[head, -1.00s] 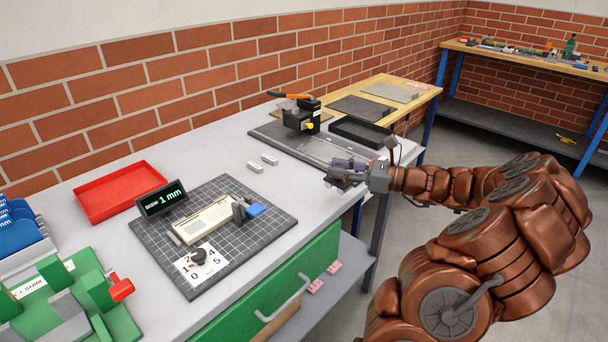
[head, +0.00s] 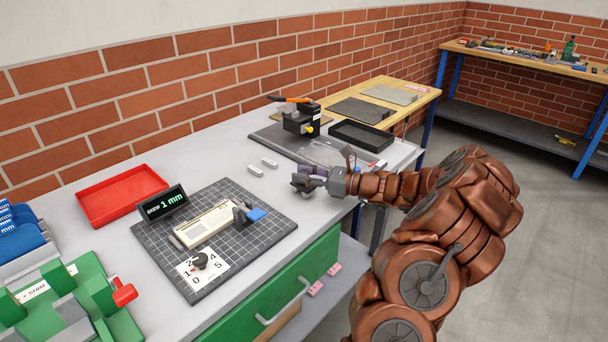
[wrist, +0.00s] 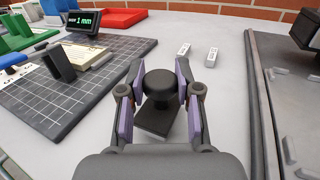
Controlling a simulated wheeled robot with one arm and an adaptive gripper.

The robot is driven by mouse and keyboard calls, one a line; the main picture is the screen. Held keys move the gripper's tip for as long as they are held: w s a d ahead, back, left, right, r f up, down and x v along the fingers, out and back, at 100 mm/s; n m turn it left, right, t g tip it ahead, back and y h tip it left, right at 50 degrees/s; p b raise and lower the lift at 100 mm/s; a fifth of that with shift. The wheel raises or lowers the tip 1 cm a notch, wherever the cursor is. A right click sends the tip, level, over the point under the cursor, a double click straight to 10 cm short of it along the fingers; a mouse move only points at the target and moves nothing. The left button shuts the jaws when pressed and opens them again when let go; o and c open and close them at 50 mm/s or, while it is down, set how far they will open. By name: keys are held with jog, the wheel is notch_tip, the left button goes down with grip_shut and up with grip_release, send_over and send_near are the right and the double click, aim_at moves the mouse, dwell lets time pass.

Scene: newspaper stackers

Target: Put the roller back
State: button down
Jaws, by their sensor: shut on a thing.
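My gripper (head: 309,180) is over the grey bench top, right of the gridded mat, and it also shows in the wrist view (wrist: 160,100). It is shut on a black piece with a round knob and a dark flat block below, which I take to be the roller (wrist: 158,84). The knob is between the purple finger pads. In the head view the fingers hide most of it. I cannot tell whether its underside touches the bench.
A gridded mat (head: 262,232) holds a cream gauge (head: 208,224) and a display reading 1 mm (head: 163,202). Two small pale blocks (head: 255,170) lie behind my gripper. A dark plate (head: 268,135) with a black press (head: 301,118) and a black tray (head: 361,134) are farther back.

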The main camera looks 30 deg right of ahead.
jog(key=shift+f, duration=0.25)
jog(key=c, duration=0.8)
grip_release()
jog(key=shift+r, duration=0.1)
jog(key=b+v, duration=0.1)
jog(key=v, duration=1.1)
